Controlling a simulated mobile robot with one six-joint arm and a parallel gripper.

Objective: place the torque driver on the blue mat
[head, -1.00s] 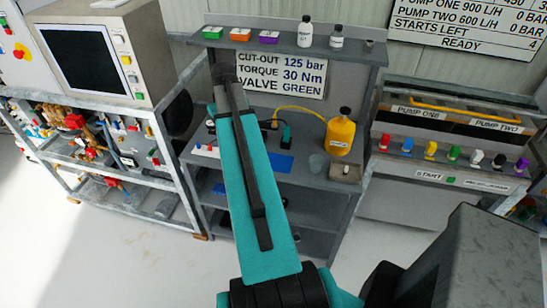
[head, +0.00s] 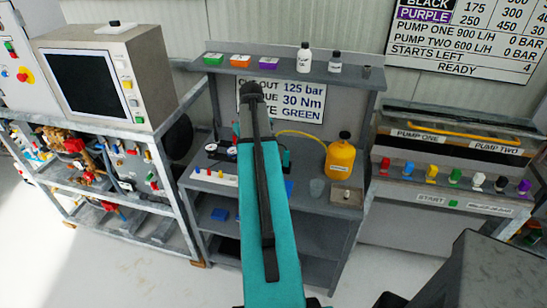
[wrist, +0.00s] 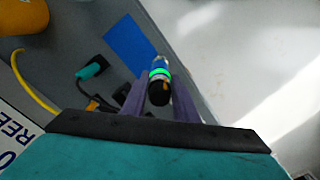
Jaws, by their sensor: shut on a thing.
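My gripper (wrist: 160,82) is shut on a short cylinder with a black end, a glowing green ring and a blue band, which looks like the torque driver (wrist: 160,72). It is held above the grey bench, with its far end toward the blue mat. The blue mat (wrist: 130,46) lies flat on the bench, just beyond and left of the driver in the wrist view. In the head view only a sliver of the mat (head: 290,187) shows beside my arm. My gripper and the driver are hidden behind my arm there.
Gauges (head: 222,150) are at the left.

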